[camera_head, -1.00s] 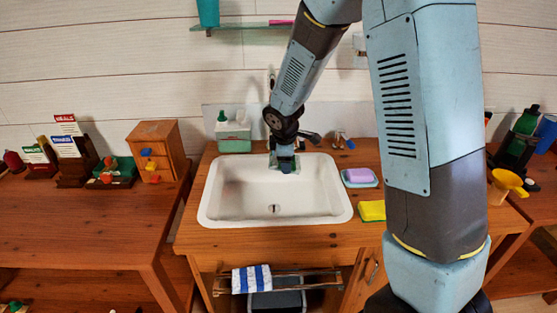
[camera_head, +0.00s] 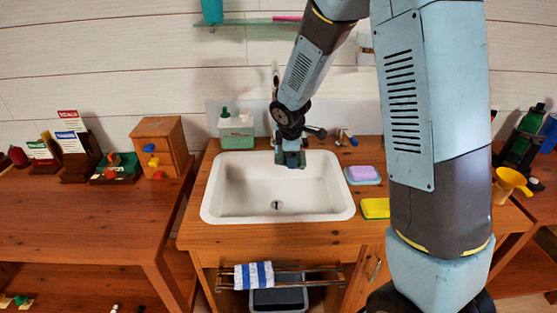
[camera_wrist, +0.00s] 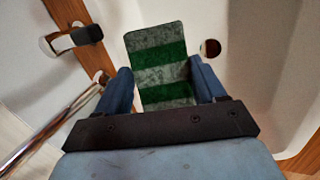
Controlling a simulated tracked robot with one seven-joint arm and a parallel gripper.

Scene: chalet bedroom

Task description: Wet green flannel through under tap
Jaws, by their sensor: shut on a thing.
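The green flannel (camera_wrist: 158,65), with dark green and pale grey-green stripes, is between my gripper's two blue fingers (camera_wrist: 163,82) in the wrist view. It extends flat beyond the fingertips over the white basin. In the head view my gripper (camera_head: 290,160) points down at the back rim of the sink (camera_head: 228,190). My arm hides most of the tap there; a dark lever (camera_head: 316,132) shows right of the wrist. In the wrist view a chrome fitting with a black end (camera_wrist: 75,41) is left of the flannel. No running water is visible.
A green-and-white soap dispenser (camera_head: 236,130) stands behind the sink. A purple soap on a dish (camera_head: 363,173) and a yellow sponge (camera_head: 375,208) lie to its right. A blue-striped cloth (camera_head: 253,275) hangs on the front rail. The basin is otherwise empty, with a drain (camera_wrist: 210,48).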

